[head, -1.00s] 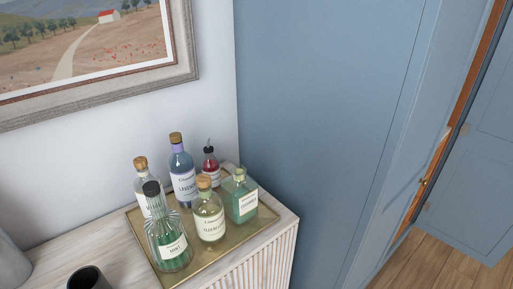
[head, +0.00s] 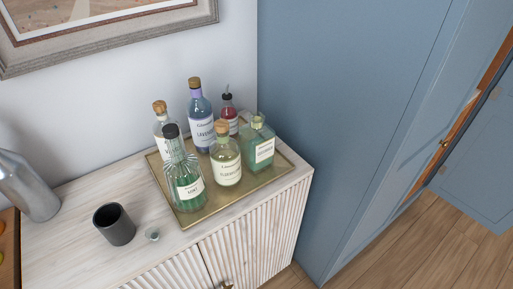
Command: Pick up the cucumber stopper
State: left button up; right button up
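The cucumber bottle (head: 263,146) is a squat, square green glass bottle with a white label, upright at the right end of the brass tray (head: 240,202). The label is small and hard to read. I cannot tell whether its short pale green neck top (head: 257,122) is a stopper or an open mouth. A small round greenish glass piece, looking like a stopper (head: 152,234), lies on the cabinet top left of the tray. Neither of my grippers is in view.
Several other bottles crowd the tray, including the green mint bottle (head: 187,190) and the elderflower bottle (head: 227,165). A dark cup (head: 114,226) stands beside the small glass piece. A grey metal vessel (head: 28,188) is at left. A blue panel (head: 340,110) rises at right.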

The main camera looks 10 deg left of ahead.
aim_at(153, 233)
jog(key=k+j+u, duration=0.1)
jog(key=u, duration=0.4)
jog(key=j+u, duration=0.3)
jog(key=u, duration=0.2)
